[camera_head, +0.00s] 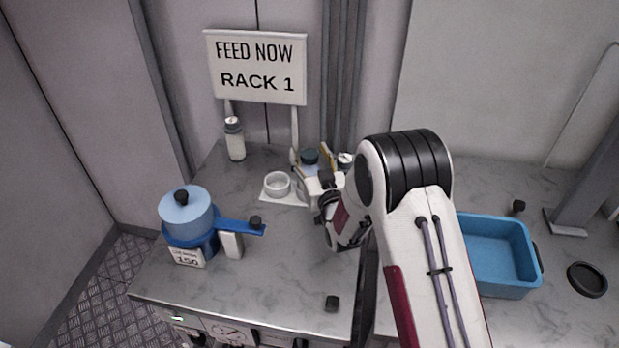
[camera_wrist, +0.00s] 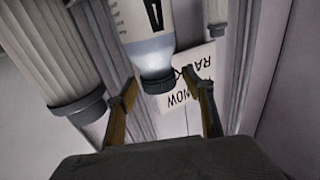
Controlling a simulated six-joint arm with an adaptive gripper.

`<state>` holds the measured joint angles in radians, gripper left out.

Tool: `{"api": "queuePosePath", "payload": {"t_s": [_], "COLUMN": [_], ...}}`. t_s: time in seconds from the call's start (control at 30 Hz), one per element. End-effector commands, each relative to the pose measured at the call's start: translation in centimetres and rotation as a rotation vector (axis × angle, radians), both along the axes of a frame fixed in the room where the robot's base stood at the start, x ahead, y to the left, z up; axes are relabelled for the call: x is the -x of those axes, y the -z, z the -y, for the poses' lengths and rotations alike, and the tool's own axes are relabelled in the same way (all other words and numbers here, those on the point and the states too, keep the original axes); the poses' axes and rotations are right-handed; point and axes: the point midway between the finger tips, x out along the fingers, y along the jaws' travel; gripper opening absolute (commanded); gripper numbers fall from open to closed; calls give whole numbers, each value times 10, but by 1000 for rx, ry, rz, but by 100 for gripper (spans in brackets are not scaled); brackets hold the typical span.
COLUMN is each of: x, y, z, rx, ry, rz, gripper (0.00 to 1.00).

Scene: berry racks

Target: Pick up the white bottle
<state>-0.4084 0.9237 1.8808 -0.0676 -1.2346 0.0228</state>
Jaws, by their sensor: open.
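A whitish bottle (camera_head: 236,146) with a dark collar stands upright at the back left, below the sign. A second bottle with a dark blue cap (camera_head: 309,157) stands at my gripper (camera_head: 318,170), partly hidden by it. In the wrist view, which is upside down, a pale bottle (camera_wrist: 150,22) with a dark cap and black label marking lies ahead between my open gripper's tan fingers (camera_wrist: 165,105). No finger contact is visible. I cannot tell which bottle is the task's white one.
A sign (camera_head: 256,67) stands behind. A small white cup (camera_head: 277,184) sits left of my gripper. A blue pot (camera_head: 187,217) stands at left, a blue bin (camera_head: 497,285) at right. A ribbed grey cylinder (camera_wrist: 55,50) is close at left in the wrist view.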

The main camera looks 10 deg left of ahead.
Motion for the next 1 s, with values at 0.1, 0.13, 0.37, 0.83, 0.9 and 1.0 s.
{"api": "queuePosePath", "payload": {"t_s": [0.1, 0.13, 0.37, 0.83, 0.9, 1.0], "x": [-3, -3, -3, -3, -3, -3], "y": [0, 0, 0, 0, 0, -1], "z": [-1, -2, -2, -1, -1, -2], "rx": [0, 0, 0, 0, 0, -1], "ry": [0, 0, 0, 0, 0, 0], "rz": [-1, -1, -1, -1, -1, 2], "gripper": [52, 52, 52, 0, 0, 0]}}
